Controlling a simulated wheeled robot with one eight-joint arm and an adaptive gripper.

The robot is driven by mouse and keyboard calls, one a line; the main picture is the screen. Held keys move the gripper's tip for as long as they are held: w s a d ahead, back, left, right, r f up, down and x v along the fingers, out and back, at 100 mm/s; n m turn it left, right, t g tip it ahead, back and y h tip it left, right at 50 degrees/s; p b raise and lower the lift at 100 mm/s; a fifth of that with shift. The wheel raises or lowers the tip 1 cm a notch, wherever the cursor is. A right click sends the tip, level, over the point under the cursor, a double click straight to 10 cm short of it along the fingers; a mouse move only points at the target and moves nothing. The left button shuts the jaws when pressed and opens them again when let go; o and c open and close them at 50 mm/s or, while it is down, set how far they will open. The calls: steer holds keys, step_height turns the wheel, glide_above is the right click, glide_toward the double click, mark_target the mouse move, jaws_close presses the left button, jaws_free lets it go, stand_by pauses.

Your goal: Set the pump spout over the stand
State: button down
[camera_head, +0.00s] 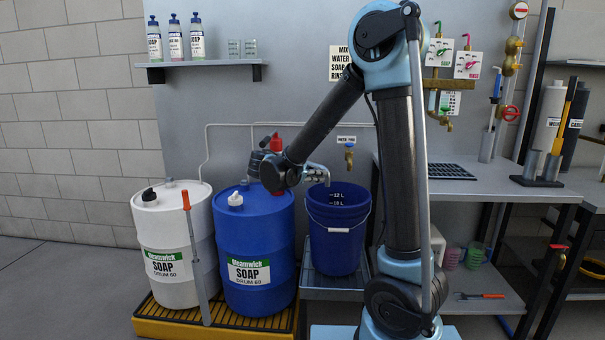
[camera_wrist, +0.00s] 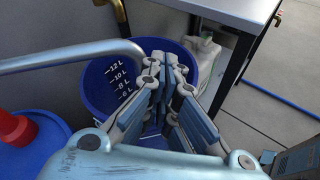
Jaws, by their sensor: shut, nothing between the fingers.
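The pump's pale metal spout (camera_head: 322,167) reaches right from the blue drum (camera_head: 231,262) and bends down over the blue bucket (camera_head: 340,240). The bucket stands on the grey stand (camera_head: 335,284). The red pump part (camera_head: 276,143) rises behind my wrist. In the wrist view, the spout (camera_wrist: 70,60) comes in from the left and its bent end is close to my left finger; I cannot tell whether they touch. My gripper (camera_wrist: 166,88) is shut and empty, above the bucket (camera_wrist: 103,92). In the head view my wrist partly hides the pump.
A white drum (camera_head: 166,240) stands left of the blue one on a yellow grated pallet (camera_head: 170,318). A red-handled bar (camera_head: 193,255) leans in front. A grey bench (camera_head: 500,188) stands right of the bucket, with a white jug (camera_wrist: 205,60) beneath it.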

steer(key=a+f+n+t+h, duration=0.1)
steer(key=a+n+t, duration=0.35)
steer(key=a, duration=1.05)
steer(key=x, duration=1.3)
steer(key=shift+d+f, duration=0.3)
steer(key=shift+n+g, duration=0.25)
steer(key=shift+x, duration=1.65)
steer(key=shift+s+d, duration=0.1)
